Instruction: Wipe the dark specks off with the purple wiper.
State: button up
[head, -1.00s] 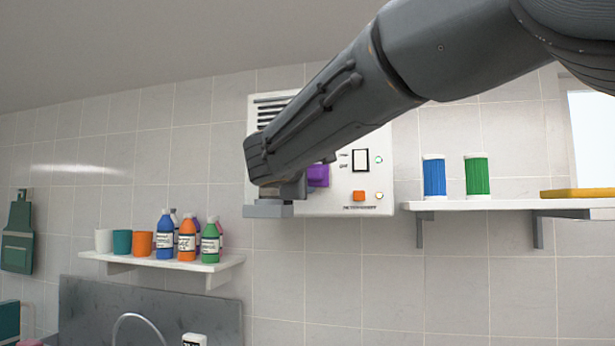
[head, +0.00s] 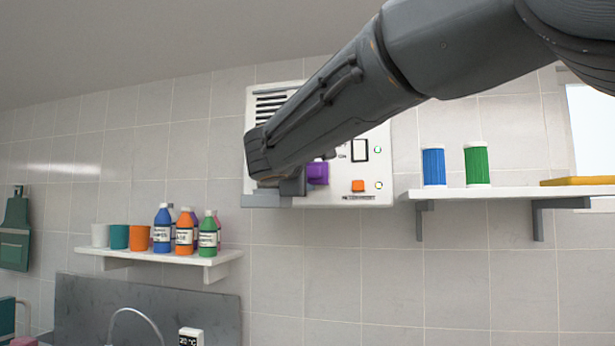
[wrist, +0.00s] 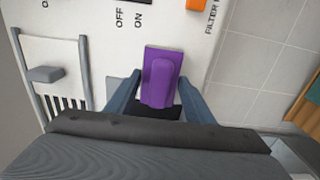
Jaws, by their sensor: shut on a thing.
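The purple wiper (head: 317,173) is in my gripper (head: 283,190), in front of the lower part of a white wall unit (head: 320,199). In the wrist view the wiper (wrist: 163,72) stands between the two fingers of my gripper (wrist: 160,90), which is shut on it. The wiper's far end overlaps the unit's white front (wrist: 190,35); I cannot tell whether it touches. I make out no dark specks in either view. My arm hides much of the unit's front in the head view.
The unit carries a grille (head: 270,103), a dark switch (head: 360,150) and an orange button (head: 358,186). A right shelf (head: 500,193) holds blue and green canisters. A lower left shelf (head: 160,256) holds cups and several bottles. Tiled wall below the unit is clear.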

jog(key=shift+f+b, duration=0.6)
jog(key=shift+b, duration=0.1)
jog(key=shift+f, duration=0.1)
jog(key=shift+w+r+b, duration=0.1)
jog(key=shift+r+b, duration=0.9)
jog(key=shift+r, duration=0.75)
notch_tip(320, 180, down, 6)
jog(key=b, duration=0.8)
jog(key=shift+r+p, duration=1.6)
jog(key=shift+r, duration=1.4)
notch_tip(320, 180, down, 6)
jog(key=b, duration=0.7)
